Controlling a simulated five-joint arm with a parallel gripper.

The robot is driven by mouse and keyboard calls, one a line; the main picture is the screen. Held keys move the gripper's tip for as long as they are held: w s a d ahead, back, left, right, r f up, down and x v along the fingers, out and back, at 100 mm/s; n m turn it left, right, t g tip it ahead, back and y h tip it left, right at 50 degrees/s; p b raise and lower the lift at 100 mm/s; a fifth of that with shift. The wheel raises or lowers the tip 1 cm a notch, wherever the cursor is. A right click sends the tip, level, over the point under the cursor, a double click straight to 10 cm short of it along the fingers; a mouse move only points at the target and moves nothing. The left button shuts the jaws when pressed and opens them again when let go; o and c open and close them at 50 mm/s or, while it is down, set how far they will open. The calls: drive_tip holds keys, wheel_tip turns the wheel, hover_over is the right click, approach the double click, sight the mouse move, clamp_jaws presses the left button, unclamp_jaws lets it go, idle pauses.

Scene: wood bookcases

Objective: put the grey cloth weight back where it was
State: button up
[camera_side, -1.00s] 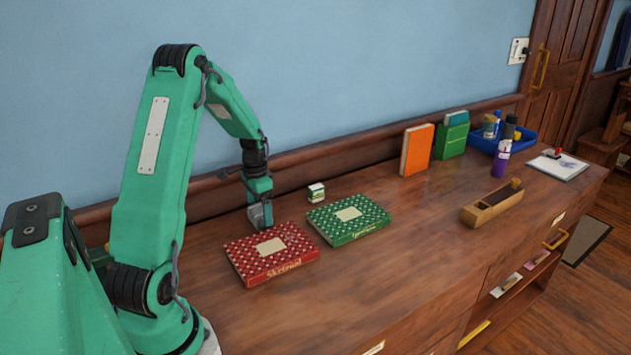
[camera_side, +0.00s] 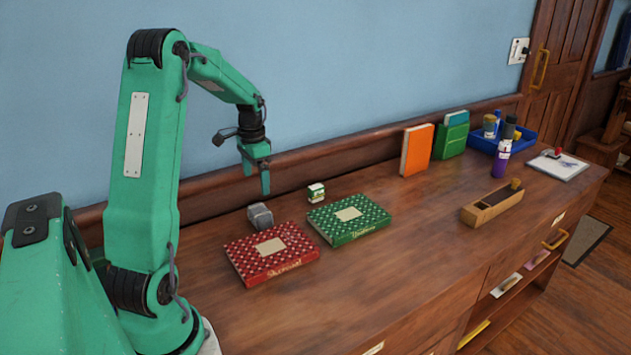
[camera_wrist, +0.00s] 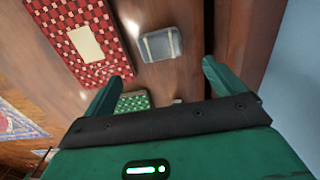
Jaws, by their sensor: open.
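The grey cloth weight (camera_side: 260,216) rests on the wooden top, just behind the red patterned box (camera_side: 272,252) and apart from the wall ledge. In the wrist view the weight (camera_wrist: 161,44) lies beyond the fingertips, beside the red box (camera_wrist: 82,38). My gripper (camera_side: 256,182) is open and empty, raised above the top with its fingers pointing down. In the wrist view its two fingers (camera_wrist: 165,78) are spread wide with nothing between them.
A green patterned box (camera_side: 348,219) lies right of the red one, with a small green-and-white box (camera_side: 316,193) behind it. Further right are an orange book (camera_side: 417,150), a wooden block (camera_side: 492,204), a purple bottle (camera_side: 501,158) and a blue tray (camera_side: 478,143). The front middle is clear.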

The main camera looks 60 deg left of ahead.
idle(0.3)
drive_tip(key=d+r+t+y, duration=0.1)
drive_tip(key=d+r, duration=0.4)
drive_tip(key=d, duration=0.3)
drive_tip(key=d+r+t, duration=0.1)
drive_tip(key=d+r, duration=0.4)
drive_tip(key=d, duration=0.4)
drive_tip(key=s+d+r+t+h, duration=0.1)
drive_tip(key=s+d+r+t, duration=0.1)
drive_tip(key=s+d, duration=0.8)
drive_tip(key=shift+d+t, duration=0.8)
drive_tip(key=shift+d, duration=1.4)
drive_tip(key=shift+s, duration=0.1)
